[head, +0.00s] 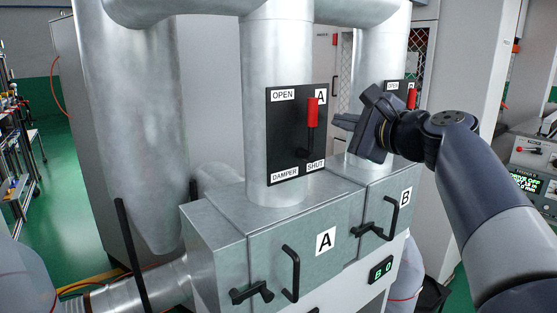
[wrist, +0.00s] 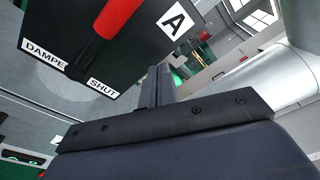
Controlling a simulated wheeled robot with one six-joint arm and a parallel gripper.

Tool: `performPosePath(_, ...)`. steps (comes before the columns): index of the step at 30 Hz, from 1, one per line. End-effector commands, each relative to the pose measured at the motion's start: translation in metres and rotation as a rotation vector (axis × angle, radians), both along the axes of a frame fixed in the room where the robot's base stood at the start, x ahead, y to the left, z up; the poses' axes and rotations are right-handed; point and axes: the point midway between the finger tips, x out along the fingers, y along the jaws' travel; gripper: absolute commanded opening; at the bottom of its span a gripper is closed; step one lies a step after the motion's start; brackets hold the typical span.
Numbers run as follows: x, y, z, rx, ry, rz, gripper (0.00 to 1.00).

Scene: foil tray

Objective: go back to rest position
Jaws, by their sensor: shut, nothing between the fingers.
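My gripper (head: 345,122) is shut and empty, held in front of the pipes, to the right of damper plate A (head: 283,140). Its fingers point left towards that plate, with a gap in the picture. The red lever (head: 312,112) on plate A stands upright, its handle at the top. In the wrist view my closed fingers (wrist: 158,85) show at the middle, and the red lever (wrist: 118,17) and the SHUT label are at upper left.
Damper B's red lever (head: 412,98) shows behind my gripper, its plate partly hidden. Below stand box A (head: 270,240) and box B (head: 378,205) with black handles. A console (head: 535,160) is at the right. Green floor (head: 55,200) is open at the left.

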Motion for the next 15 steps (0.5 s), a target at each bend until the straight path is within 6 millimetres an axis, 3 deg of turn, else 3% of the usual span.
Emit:
performPosePath(5, 0.006, -0.013, -0.003, 0.167, 0.117, -0.011, 0.00)
performPosePath(15, 0.016, -0.027, -0.047, 0.582, 0.420, -0.012, 0.00)
